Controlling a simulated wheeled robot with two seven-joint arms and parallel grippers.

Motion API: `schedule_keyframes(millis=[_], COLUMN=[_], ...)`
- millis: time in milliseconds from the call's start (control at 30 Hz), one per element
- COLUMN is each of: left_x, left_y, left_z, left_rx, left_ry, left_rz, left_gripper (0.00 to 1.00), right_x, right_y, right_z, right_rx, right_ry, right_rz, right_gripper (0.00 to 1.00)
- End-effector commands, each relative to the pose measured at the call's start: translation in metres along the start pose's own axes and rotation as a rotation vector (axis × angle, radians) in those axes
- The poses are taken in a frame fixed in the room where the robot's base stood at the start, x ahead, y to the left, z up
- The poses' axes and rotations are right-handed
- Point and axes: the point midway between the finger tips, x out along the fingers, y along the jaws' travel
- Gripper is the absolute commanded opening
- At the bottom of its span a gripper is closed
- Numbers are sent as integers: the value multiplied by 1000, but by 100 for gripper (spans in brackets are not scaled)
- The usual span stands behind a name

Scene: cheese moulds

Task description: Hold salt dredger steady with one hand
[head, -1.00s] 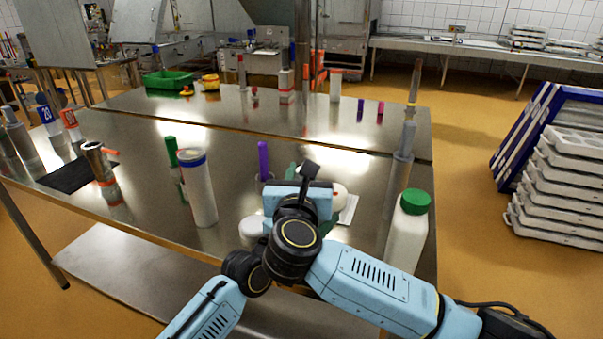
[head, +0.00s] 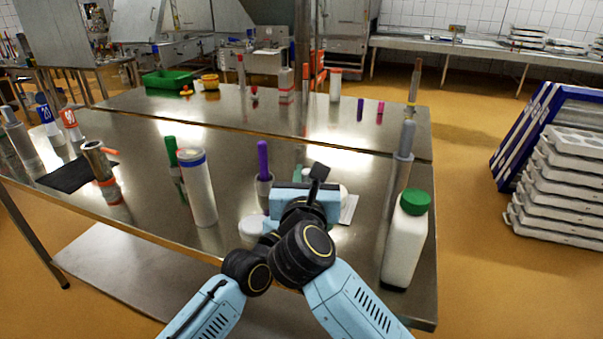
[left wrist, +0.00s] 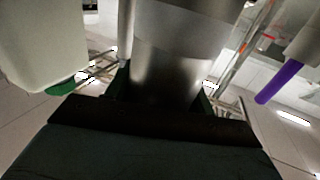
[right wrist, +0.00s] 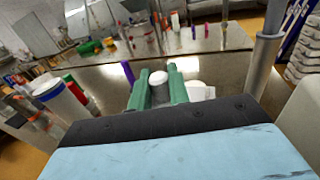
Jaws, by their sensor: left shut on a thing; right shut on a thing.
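A steel cylinder (left wrist: 172,65), which looks like the salt dredger, fills the middle of the left wrist view, which is upside down. My left gripper (left wrist: 163,88) is shut on it, with dark green fingers at both sides. My right gripper (head: 312,183) is over the near part of the table. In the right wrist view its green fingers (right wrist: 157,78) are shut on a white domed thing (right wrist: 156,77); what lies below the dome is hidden.
A grey upright tool (head: 404,150) and a white green-capped bottle (head: 406,245) stand to the right. A white cylinder (head: 200,190) stands further left on the steel table (head: 140,200).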

Motion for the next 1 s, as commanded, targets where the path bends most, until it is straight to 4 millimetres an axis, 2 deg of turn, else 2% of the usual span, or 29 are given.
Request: schedule_keyframes(millis=[133,433,467,600,867,1000], left_x=[-1,-1,-1,-1,-1,-1], left_y=[-1,0,0,0,0,0], left_z=[4,3,3,3,2,2], left_rx=[-8,-7,-7,-6,-4,-4], left_ry=[-8,-6,-5,-5,-4,-3], left_rz=[-1,0,0,0,1,0], left_gripper=[21,21,21,21,21,21], right_x=[2,3,3,3,2,-8], right_y=[-10,-13,-13,-12,-11,-10], right_z=[2,1,1,0,-1,-2], right_rx=[-7,-12,-12,-12,-11,-9], right_ry=[-10,-10,-10,-7,-4,-2], right_rz=[-17,-25,-25,-24,-21,-19], right_gripper=[0,0,21,38,38,38])
